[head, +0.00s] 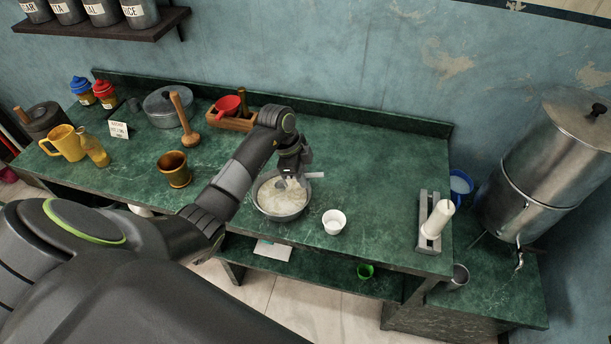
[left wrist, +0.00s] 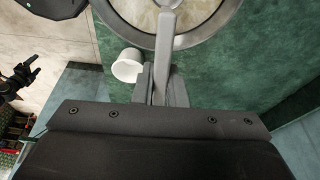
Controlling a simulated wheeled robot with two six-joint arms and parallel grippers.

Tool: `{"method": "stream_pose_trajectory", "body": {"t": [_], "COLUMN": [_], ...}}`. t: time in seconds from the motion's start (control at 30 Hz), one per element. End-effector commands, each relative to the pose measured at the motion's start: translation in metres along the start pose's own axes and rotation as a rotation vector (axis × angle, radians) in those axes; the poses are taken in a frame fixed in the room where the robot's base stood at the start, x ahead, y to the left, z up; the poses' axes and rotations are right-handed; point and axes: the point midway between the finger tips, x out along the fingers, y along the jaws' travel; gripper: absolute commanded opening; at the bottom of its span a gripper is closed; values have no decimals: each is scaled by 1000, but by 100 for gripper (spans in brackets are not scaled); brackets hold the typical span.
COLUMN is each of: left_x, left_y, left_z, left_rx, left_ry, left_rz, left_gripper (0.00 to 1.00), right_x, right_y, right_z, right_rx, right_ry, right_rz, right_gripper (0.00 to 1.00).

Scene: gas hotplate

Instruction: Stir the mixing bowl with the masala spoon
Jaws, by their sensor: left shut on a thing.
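The metal mixing bowl (head: 283,213) stands on the green counter and holds a pale, creamy mass. My left gripper (head: 292,172) is above the bowl's far side, shut on the masala spoon (head: 315,175). The spoon's pale handle sticks out to the right of the fingers, and a grey part of it appears to reach into the bowl. In the left wrist view the spoon (left wrist: 166,40) runs from the fingers (left wrist: 160,85) across the bowl's rim (left wrist: 118,22). A dark claw-like shape (left wrist: 22,82) at the left edge there seems to be my right gripper; its jaws are unclear.
A small white cup (head: 334,221) stands just right of the bowl. A brass mortar (head: 174,169) is to the left, with a wooden pestle (head: 184,118) behind it. A holder with a white roll (head: 437,220) stands at the right. The counter between cup and holder is clear.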

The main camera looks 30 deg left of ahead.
Motion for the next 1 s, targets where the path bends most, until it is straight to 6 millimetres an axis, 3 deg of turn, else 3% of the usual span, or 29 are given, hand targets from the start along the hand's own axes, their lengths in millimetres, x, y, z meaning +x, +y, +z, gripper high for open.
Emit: {"method": "stream_pose_trajectory", "body": {"t": [0.07,0.5,1.0], "left_x": [9,43,55], "left_y": [0,0,1], "left_z": [8,16,20], "left_rx": [-1,1,-2], "left_ry": [46,50,47], "left_rz": [0,0,5], "left_gripper": [0,0,0], "right_x": [12,33,39], "right_y": [0,-1,-2], "right_z": [3,14,14], "right_rx": [-1,0,0], "right_ry": [-3,-17,-15], "right_rz": [1,2,2], "right_gripper": [75,75,75]}}
